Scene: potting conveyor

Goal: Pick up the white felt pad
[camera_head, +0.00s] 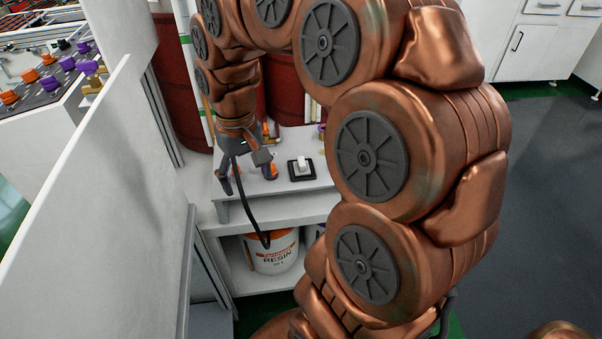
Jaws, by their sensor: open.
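A small white piece (302,163) sits on a black square base (301,177) on the white bench top. It is the only small white item I can make out there, but it is too small to tell whether it is the felt pad. My gripper (247,174) is over the left part of the bench, to the left of the white piece and apart from it. It points downward with its fingers spread, and no held object shows between them. Orange items show right beside and behind the fingers, partly hidden.
A white bench (290,208) carries these items, with a resin bucket (272,254) on its lower shelf. Dark red drums (285,92) stand behind. A tall white panel (110,180) is close on the left. My arm hides the bench's right side. Open grey floor (555,180) lies at right.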

